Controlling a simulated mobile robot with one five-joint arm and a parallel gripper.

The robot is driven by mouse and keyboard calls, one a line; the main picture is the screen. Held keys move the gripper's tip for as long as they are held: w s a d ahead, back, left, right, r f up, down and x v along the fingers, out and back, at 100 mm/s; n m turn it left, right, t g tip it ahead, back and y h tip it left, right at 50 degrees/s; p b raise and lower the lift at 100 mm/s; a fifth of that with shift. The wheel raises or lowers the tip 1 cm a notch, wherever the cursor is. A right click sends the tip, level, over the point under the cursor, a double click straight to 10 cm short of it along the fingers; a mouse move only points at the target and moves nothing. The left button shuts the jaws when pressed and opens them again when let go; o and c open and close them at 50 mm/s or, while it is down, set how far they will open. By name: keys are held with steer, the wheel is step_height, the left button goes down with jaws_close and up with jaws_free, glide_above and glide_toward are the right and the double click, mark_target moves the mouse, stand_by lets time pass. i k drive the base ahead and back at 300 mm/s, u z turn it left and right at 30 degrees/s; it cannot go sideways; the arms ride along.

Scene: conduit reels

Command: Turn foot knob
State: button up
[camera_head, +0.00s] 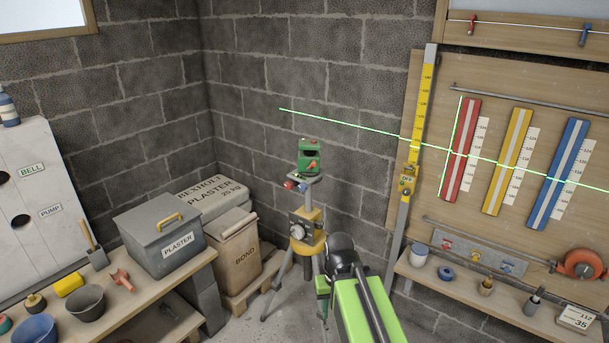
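A green laser level (309,158) sits on a small grey platform on top of a tripod. Below it are a red foot knob (289,185) and a blue foot knob (303,187); a third knob cannot be made out. The yellow tripod head (307,231) carries a dark round crank or dial. The laser line (350,125) slopes down to the right across the wall and board. My green arm with its black joint stands in front, right of the tripod's lower part. My gripper's fingers do not show, so their place and opening are hidden.
A yellow graduated staff (418,110) stands right of the tripod, beside a board with red, yellow and blue strips (507,165). A shelf (480,297) lies below the board. A workbench with a plaster box (160,240) and sacks (235,250) fill the left.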

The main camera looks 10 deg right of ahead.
mark_target(288, 184)
steer(key=i, duration=0.95)
